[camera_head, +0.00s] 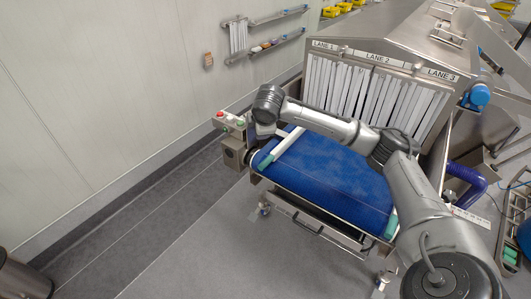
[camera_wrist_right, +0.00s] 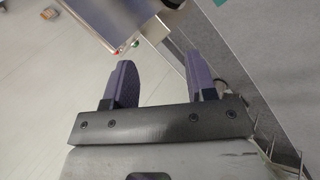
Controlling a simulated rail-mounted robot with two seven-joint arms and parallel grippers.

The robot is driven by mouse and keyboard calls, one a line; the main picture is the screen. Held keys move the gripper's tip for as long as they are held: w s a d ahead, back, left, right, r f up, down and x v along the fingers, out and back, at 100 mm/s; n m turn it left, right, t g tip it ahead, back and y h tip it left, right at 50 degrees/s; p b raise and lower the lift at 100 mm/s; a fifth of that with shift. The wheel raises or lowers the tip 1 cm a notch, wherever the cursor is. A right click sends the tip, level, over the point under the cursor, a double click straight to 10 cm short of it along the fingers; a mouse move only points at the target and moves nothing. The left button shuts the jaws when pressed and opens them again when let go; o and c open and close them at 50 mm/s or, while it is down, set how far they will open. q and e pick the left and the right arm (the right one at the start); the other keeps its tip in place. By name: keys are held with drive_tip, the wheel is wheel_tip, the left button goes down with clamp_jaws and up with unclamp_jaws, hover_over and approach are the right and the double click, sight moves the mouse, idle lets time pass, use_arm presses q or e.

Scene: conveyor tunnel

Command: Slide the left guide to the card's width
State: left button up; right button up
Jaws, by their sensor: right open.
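The left guide (camera_head: 282,146) is a pale bar with a green end on the left side of the blue belt (camera_head: 335,178). The right guide's green end (camera_head: 391,228) shows at the belt's front right; my arm hides most of the rest. My right arm reaches across the belt, its wrist above the belt's back left corner. In the right wrist view my right gripper (camera_wrist_right: 160,72) is open, with two dark fingers apart and nothing held between them. In the head view its fingers cannot be made out. I cannot identify the card. My left gripper is not in view.
A control box (camera_head: 230,121) with red and green buttons stands at the belt's left, close to my right wrist. White strip curtains (camera_head: 330,85) hang at the tunnel mouth under lane signs. A marked white strip (camera_head: 470,215) lies at the right.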

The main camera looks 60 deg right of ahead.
sight(265, 162)
drive_tip(key=f+n+y, duration=0.1)
drive_tip(key=f+n, duration=0.2)
drive_tip(key=f, duration=0.2)
drive_tip(key=d+f+n+g+y, duration=0.1)
drive_tip(key=f+n+y, duration=0.1)
drive_tip(key=f, duration=0.4)
drive_tip(key=d+f+n+g+y, duration=0.1)
drive_tip(key=f+n, duration=0.2)
drive_tip(key=f, duration=0.3)
drive_tip(key=shift+n+y, duration=0.3)
drive_tip(key=shift+c, duration=0.4)
clamp_jaws()
drive_tip(key=shift+d, duration=0.1)
